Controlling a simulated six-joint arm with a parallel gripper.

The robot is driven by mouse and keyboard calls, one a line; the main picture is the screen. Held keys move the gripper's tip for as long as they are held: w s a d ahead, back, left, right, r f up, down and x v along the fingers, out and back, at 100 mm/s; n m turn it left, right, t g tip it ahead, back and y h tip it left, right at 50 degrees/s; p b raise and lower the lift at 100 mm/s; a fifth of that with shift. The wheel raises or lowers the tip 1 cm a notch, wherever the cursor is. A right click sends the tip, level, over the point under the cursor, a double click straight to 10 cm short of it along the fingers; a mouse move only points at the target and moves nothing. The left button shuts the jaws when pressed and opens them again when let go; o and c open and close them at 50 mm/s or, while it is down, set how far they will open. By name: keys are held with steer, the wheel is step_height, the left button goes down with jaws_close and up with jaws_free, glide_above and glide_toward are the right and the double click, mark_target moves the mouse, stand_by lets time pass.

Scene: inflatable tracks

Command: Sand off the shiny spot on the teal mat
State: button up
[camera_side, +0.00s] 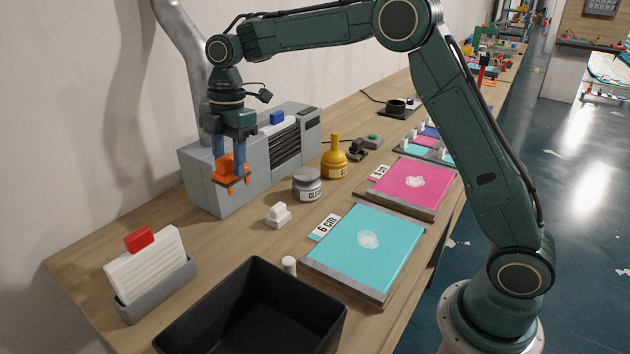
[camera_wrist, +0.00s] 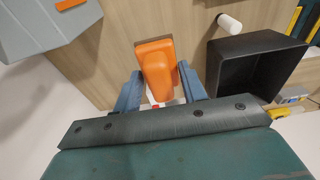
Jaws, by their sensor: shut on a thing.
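The teal mat (camera_side: 345,262) lies on the bench at front right, in a frame with grey bars along its ends. A pale shiny spot (camera_side: 368,240) sits near its middle. My gripper (camera_side: 231,178) is shut on an orange sanding block (camera_side: 232,168) and holds it in the air near the grey machine, to the upper left of the mat. In the wrist view the orange block (camera_wrist: 157,66) is between my blue fingers (camera_wrist: 160,92). The mat does not show in the wrist view.
A black bin (camera_side: 325,307) stands at the front. A white-card holder (camera_side: 150,280) is at front left. The grey machine (camera_side: 215,178), a grey jar (camera_side: 307,184), a yellow bottle (camera_side: 334,160) and a small white piece (camera_side: 278,215) stand nearby. A pink mat (camera_side: 430,190) lies behind the teal one.

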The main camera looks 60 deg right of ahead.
steer(key=shift+d, duration=0.1)
steer(key=shift+s+d+f, duration=0.2)
steer(key=shift+s+d, duration=0.2)
steer(key=s+d+f, duration=0.3)
steer(key=s+d, duration=0.1)
steer(key=s, duration=0.3)
steer(key=s+d+f, duration=0.3)
steer(key=s, duration=0.5)
steer(key=s+d+f, duration=0.2)
steer(key=s+d, duration=0.2)
steer(key=s, duration=0.4)
steer(key=shift+s+d+f, duration=0.2)
steer(key=shift+d+f, duration=0.15)
steer(key=shift+f, duration=0.05)
